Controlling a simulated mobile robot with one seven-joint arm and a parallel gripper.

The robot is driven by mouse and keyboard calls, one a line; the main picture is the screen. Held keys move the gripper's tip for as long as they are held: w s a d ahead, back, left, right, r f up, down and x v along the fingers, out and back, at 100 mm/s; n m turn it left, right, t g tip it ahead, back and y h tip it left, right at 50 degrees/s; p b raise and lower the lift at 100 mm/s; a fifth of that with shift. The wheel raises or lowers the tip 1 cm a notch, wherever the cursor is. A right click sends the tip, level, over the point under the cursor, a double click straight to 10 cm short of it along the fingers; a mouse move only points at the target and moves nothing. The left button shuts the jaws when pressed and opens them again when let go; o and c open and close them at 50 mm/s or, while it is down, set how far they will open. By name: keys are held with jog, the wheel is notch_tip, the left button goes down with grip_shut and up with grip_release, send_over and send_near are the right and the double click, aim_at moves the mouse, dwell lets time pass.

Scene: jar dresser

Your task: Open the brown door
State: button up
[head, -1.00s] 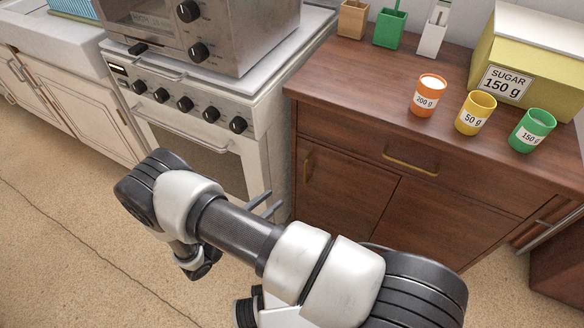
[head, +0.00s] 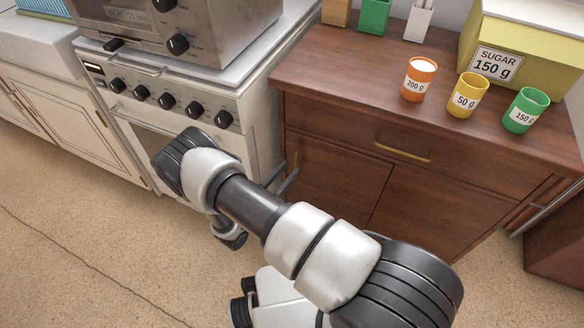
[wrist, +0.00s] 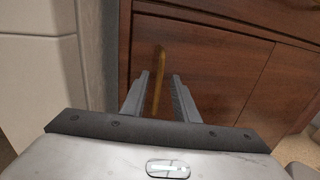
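The brown door (head: 338,188) is the left door of the dark wood dresser, and it is closed. Its upright brass handle (wrist: 158,78) is near the door's left edge. In the head view the handle (head: 296,160) is small and close to my fingers. My gripper (wrist: 160,88) is open, with two grey fingers pointing at the door. The handle shows between the fingers in the wrist view. I cannot tell whether the fingers touch it. My arm hides the lower part of the door in the head view.
A white oven (head: 190,150) stands directly left of the dresser. A drawer with a brass handle (head: 403,152) is above the doors. Orange (head: 418,80), yellow (head: 467,96) and green (head: 525,110) cups and a sugar box (head: 525,50) stand on top. The floor at left is clear.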

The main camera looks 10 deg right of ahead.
jog(key=shift+x, duration=1.45)
jog(key=shift+c, duration=0.4)
grip_shut()
